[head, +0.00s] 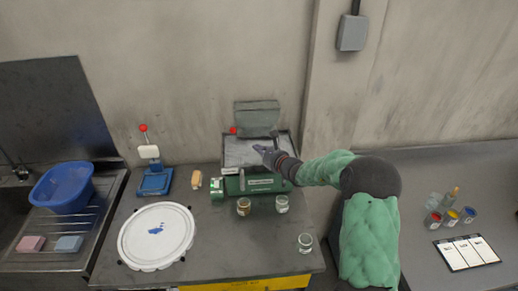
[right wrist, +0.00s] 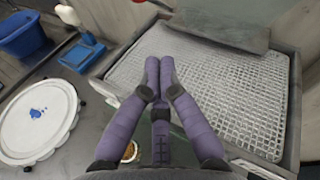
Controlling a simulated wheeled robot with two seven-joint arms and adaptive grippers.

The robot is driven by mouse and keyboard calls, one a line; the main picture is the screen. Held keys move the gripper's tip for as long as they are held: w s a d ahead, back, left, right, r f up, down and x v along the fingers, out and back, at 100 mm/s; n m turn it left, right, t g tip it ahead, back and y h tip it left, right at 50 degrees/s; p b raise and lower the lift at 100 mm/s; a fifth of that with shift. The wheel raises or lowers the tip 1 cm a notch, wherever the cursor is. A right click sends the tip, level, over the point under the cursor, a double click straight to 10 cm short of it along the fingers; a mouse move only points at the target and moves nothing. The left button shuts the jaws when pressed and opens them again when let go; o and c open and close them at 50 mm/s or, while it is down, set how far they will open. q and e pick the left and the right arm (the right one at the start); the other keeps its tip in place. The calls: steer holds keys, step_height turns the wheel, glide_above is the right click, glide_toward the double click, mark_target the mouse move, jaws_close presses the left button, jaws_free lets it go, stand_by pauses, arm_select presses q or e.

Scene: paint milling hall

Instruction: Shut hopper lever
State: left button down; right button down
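The green machine (head: 262,185) stands on the bench with a grey tray-like hopper (head: 240,153) on top. Its grey lid or plate (head: 257,114) stands raised at the back. A small red knob (head: 233,131) shows at the hopper's back left corner; its lever is hard to make out. In the right wrist view the red knob (right wrist: 139,2) is cut by the top edge. My right gripper (head: 262,150) is over the hopper, to the right of and nearer than the knob. Its fingertips (right wrist: 159,60) are together with nothing between them, above the hopper's mesh (right wrist: 215,80). My left gripper is not in view.
Glass jars (head: 244,206) stand in front of the machine. A blue basin (head: 63,187) is far left. Paint pots (head: 451,216) stand right.

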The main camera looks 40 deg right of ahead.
mark_target(234, 131)
steer(key=w, duration=0.3)
steer(key=w+f, duration=0.1)
steer(key=w, duration=0.2)
steer(key=shift+w+f, duration=0.15)
steer(key=shift+w, duration=0.05)
steer(key=shift+w+a+r+p, duration=0.2)
steer(key=shift+w+r, duration=0.1)
steer(key=shift+w, duration=0.25)
steer(key=shift+w+a+r+p, duration=0.15)
steer(key=shift+w+r, duration=0.15)
steer(key=shift+w, duration=0.2)
steer(key=shift+w+a+r, duration=0.25)
steer(key=shift+w+r, duration=0.1)
steer(key=shift+w, duration=0.2)
